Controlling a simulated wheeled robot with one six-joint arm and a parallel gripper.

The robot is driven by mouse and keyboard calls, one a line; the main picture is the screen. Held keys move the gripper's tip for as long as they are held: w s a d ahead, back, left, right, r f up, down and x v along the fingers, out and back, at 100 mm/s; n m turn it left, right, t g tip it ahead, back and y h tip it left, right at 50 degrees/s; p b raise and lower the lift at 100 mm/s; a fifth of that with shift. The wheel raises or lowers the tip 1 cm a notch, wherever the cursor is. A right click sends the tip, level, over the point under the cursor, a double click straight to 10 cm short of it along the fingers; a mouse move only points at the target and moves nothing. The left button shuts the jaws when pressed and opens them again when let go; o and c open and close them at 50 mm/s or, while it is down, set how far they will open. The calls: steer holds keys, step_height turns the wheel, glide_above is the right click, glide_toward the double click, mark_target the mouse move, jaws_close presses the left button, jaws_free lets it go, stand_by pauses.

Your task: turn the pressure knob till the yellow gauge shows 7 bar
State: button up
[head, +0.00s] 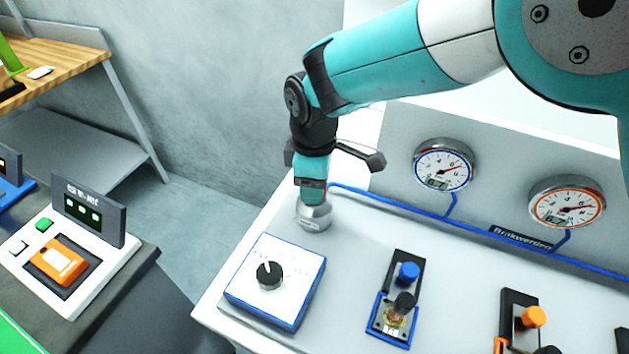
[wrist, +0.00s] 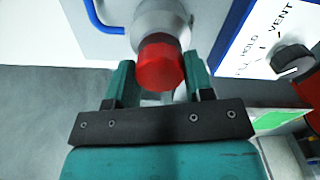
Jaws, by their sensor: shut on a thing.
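My gripper (head: 314,190) points down at the left end of the grey bench. In the wrist view its two fingers are shut on a red round knob (wrist: 160,66), one on each side. The knob sits on a silver round body (head: 313,218), where a blue pipe begins. In the head view my gripper mostly hides the knob. Two round gauges stand on the back panel: a blue-rimmed one (head: 443,165) and an orange-rimmed one (head: 567,203). Both needles point up and right; the numbers are too small to read surely. No yellow-rimmed gauge is in view.
A blue-edged plate with a black selector (head: 269,275) lies just in front of my gripper; its lettering includes HOLD and VENT. Blue-capped (head: 408,272) and orange-capped (head: 533,317) fittings stand to the right. A control box with an orange switch (head: 58,263) is at left.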

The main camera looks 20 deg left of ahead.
steer(key=shift+m, duration=0.3)
steer(key=o, duration=0.9)
step_height(320, 180, up, 18)
steer(key=b, duration=0.3)
steer(key=shift+f, duration=0.25)
steer(key=shift+d, duration=0.15)
